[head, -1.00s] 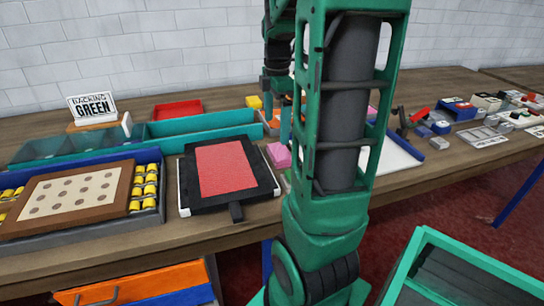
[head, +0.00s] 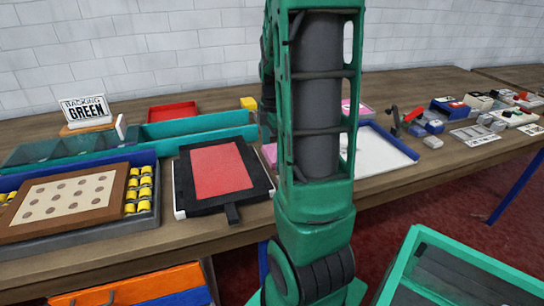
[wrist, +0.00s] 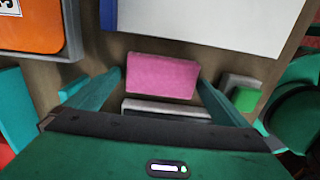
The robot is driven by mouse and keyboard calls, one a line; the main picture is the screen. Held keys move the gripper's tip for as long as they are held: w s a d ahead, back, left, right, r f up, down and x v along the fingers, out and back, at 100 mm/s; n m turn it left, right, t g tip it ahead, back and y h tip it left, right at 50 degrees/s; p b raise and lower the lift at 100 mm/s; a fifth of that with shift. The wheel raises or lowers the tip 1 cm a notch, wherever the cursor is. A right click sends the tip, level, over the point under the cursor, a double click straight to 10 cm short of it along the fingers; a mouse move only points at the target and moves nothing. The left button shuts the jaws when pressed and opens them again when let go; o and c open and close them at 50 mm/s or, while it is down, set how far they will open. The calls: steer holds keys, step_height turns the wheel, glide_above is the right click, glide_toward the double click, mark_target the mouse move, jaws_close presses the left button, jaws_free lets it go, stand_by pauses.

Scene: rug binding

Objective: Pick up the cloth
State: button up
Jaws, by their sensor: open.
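A pink, folded-looking rectangle, which appears to be the cloth (wrist: 160,76), lies on the wooden table in the wrist view. Its left edge also shows in the head view (head: 269,152), beside my arm, which hides the rest. My gripper (wrist: 159,82) is open, with one teal finger at each side of the cloth's near part. Nothing is held. A grey-and-black bar (wrist: 165,108) lies just nearer than the cloth, partly hidden by my gripper. In the head view my gripper is hidden behind my arm.
A white tray with a blue rim (head: 392,136) lies right of my arm. A black frame with a red panel (head: 218,172) is left of the cloth. A green block (wrist: 245,98) on a grey piece sits close to the right finger. An orange object (wrist: 28,30) is at upper left.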

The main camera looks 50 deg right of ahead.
mark_target(270, 154)
steer(key=c, duration=1)
steer(key=shift+r, duration=0.5)
steer(key=r, duration=0.2)
steer(key=a+r, duration=0.1)
steer(key=r, duration=0.1)
steer(key=a+r, duration=0.1)
steer(key=a, duration=0.2)
steer(key=a+r, duration=0.2)
steer(key=a, duration=0.1)
steer(key=a+r, duration=0.2)
steer(key=a, duration=0.1)
steer(key=shift+a+r, duration=0.15)
steer(key=shift+a, duration=0.05)
steer(key=shift+a+r, duration=0.4)
steer(key=shift+a, duration=0.25)
steer(key=shift+o, duration=0.8)
steer(key=shift+s, duration=0.1)
